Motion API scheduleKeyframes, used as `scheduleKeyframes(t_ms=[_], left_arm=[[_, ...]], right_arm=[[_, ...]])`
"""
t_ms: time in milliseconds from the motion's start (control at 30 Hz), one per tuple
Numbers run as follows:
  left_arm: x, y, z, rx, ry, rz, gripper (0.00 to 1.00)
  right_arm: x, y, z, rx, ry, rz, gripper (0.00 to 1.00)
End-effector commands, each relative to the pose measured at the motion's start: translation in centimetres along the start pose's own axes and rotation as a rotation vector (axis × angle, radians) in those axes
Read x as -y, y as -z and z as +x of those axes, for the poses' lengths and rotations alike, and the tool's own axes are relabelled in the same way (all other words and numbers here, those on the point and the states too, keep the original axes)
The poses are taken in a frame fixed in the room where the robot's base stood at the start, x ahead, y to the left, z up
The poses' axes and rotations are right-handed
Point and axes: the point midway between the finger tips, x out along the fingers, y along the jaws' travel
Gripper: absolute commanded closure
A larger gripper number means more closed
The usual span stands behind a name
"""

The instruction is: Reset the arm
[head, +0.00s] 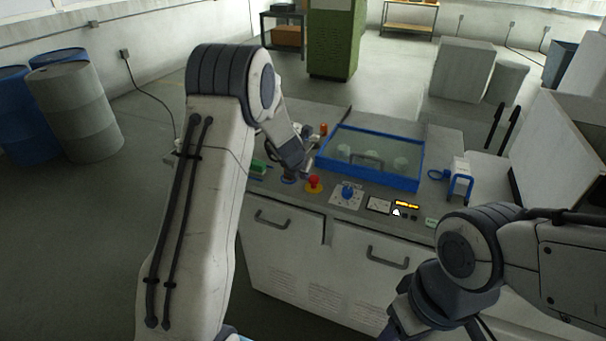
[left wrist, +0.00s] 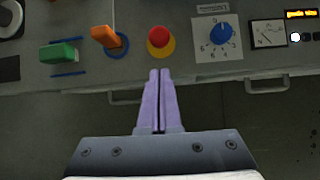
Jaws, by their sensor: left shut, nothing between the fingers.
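My left gripper (head: 306,172) reaches over the front left of the machine's control panel. In the left wrist view its two pale purple fingers (left wrist: 159,72) are shut together with nothing between them. Their tips show just below the red mushroom button (left wrist: 158,37) on its yellow base; I cannot tell whether they touch the panel. The red button (head: 313,182) shows beside the gripper in the head view. My right arm (head: 470,250) comes in from the right, bent downward at the panel's front right; its fingers are not in view.
The panel carries an orange lever (left wrist: 105,36), a green block (left wrist: 58,53), a blue dial (left wrist: 221,33) and a gauge (left wrist: 269,33). A blue-framed transparent cover (head: 372,186) lies behind. Blue and grey drums (head: 75,110) stand left. The floor at left is clear.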

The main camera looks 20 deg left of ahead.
Motion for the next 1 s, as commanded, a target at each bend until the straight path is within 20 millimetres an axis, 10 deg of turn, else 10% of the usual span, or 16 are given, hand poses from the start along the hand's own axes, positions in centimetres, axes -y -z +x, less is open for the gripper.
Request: scheduleKeyframes(t_ms=[367, 533, 767, 1000], left_arm=[[0.3, 0.0, 0.0, -0.001, 0.004, 0.011, 1.0], [4.7, 0.0, -2.3, -0.008, 0.073, 0.262, 1.0], [17.6, 4.6, -11.7, 0.023, 0.32, 1.2, 1.0], [24.9, 16.1, -23.0, 0.189, 0.619, 2.36, 1.0]], right_arm=[[0.0, 0.0, 0.1, 0.0, 0.0, 0.0, 0.46], [0.0, 0.0, 0.2, 0.0, 0.0, 0.0, 0.46], [-0.1, 0.0, 0.6, 0.0, 0.0, 0.0, 0.46], [-0.1, -0.1, 1.1, 0.0, 0.0, -0.001, 0.46]])
